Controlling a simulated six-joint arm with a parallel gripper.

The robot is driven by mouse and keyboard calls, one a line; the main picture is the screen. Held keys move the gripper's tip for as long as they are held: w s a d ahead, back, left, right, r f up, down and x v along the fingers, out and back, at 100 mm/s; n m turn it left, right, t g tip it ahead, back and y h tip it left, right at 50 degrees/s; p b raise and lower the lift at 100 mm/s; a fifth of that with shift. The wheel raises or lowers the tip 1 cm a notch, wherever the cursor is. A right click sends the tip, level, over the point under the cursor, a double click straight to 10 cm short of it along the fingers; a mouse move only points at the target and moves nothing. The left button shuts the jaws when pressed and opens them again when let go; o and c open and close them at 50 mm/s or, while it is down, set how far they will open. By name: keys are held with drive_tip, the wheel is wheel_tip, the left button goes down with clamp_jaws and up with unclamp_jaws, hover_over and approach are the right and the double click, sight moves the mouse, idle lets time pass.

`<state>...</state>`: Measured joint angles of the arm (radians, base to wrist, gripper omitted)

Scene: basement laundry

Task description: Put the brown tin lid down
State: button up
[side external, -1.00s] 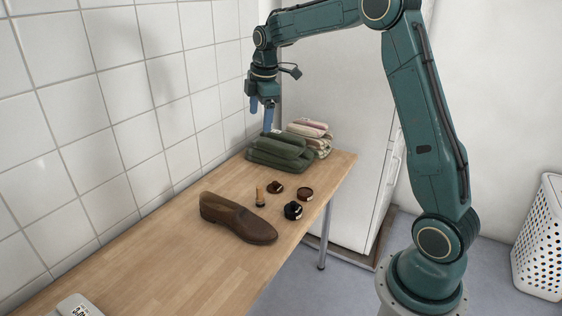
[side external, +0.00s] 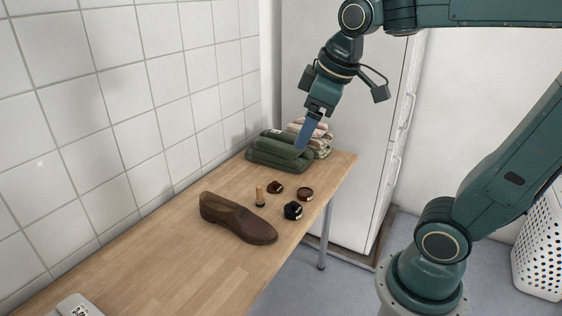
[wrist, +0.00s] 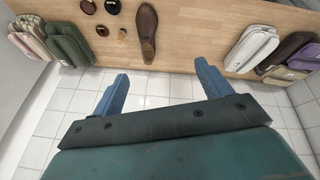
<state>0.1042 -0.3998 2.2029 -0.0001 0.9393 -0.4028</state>
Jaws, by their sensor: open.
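Two low round brown pieces lie on the wooden table: a dark one (side external: 275,187) and a redder one (side external: 305,193). I cannot tell for sure which is the tin lid. They also show at the top left of the wrist view, the dark one (wrist: 102,30) and the redder one (wrist: 88,7). My gripper (side external: 302,146) is in the air, in front of the folded towels in the side view. Its blue fingers (wrist: 162,72) are spread apart and empty in the wrist view.
A brown shoe (side external: 238,218), a small wooden-handled brush (side external: 260,197) and a black piece (side external: 292,210) are near the round pieces. Folded green towels (side external: 278,155) are at the far end. The near tabletop (side external: 190,270) is mostly clear, bounded by a tiled wall (side external: 130,130).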

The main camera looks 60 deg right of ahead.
drive_tip(key=s+a+f+m+t, duration=0.1)
drive_tip(key=s+a+f+m, duration=0.1)
drive_tip(key=s, duration=0.7)
drive_tip(key=shift+s+a+f+m, duration=0.2)
drive_tip(key=shift+a+f+m, duration=0.2)
drive_tip(key=shift+f+m, duration=0.4)
